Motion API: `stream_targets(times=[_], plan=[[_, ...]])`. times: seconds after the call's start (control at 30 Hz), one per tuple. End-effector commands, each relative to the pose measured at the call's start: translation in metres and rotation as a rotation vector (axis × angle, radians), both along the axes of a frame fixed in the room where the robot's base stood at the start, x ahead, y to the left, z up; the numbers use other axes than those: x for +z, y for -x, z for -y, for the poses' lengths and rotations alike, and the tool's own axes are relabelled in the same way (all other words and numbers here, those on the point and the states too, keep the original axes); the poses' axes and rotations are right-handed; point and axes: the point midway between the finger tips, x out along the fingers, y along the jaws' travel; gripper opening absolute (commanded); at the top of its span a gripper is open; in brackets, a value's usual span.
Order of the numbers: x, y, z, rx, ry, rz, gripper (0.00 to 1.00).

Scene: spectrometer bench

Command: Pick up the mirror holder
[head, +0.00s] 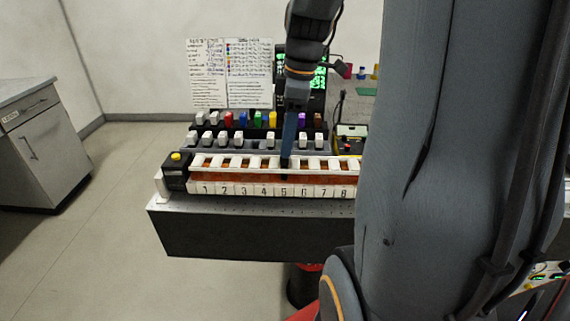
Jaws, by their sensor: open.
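My gripper (285,172) reaches down over the numbered front rack (270,188), near the slots marked 4 and 5. Its fingers are seen edge-on and the gap between them is hard to make out. Several white blocks stand in a row along this rack, and the gripper hides part of one or two of them. I cannot tell for certain which piece is the mirror holder. No piece is visibly held or lifted.
Behind stand a row of white blocks (237,139) and a row of coloured ones (258,119). A black box with a yellow button (176,158) sits at the rack's left end. My arm hides the bench's right side.

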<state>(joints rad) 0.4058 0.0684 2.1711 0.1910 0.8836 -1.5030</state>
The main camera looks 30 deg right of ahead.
Motion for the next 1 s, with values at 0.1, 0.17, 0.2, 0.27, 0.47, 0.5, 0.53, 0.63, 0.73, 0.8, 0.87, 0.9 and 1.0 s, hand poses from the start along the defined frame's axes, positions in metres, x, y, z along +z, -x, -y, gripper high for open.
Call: stream_targets(times=[0.1, 0.17, 0.2, 0.27, 0.47, 0.5, 0.53, 0.63, 0.73, 0.8, 0.87, 0.9, 1.0], plan=[[-0.016, -0.001, -0.002, -0.001, -0.002, -0.003, 0.53], [-0.021, -0.001, -0.003, -0.001, -0.001, -0.002, 0.53], [-0.023, -0.002, -0.003, -0.001, -0.001, -0.001, 0.53], [-0.025, -0.002, -0.003, -0.001, 0.0, 0.0, 0.53], [-0.026, -0.002, -0.003, -0.001, 0.0, 0.001, 0.53], [-0.026, -0.002, -0.003, -0.002, 0.0, 0.001, 0.48], [-0.026, -0.002, -0.003, -0.002, 0.0, 0.001, 0.43], [-0.026, -0.002, -0.003, -0.002, 0.0, 0.001, 0.26], [-0.026, -0.002, -0.003, -0.002, 0.0, 0.001, 0.09], [-0.026, -0.002, -0.003, -0.002, 0.0, 0.001, 0.0], [-0.026, -0.002, -0.003, -0.002, 0.0, 0.001, 0.0], [-0.026, -0.002, -0.003, -0.002, 0.0, 0.001, 0.0], [-0.025, -0.002, -0.003, -0.002, 0.0, 0.001, 0.0]])
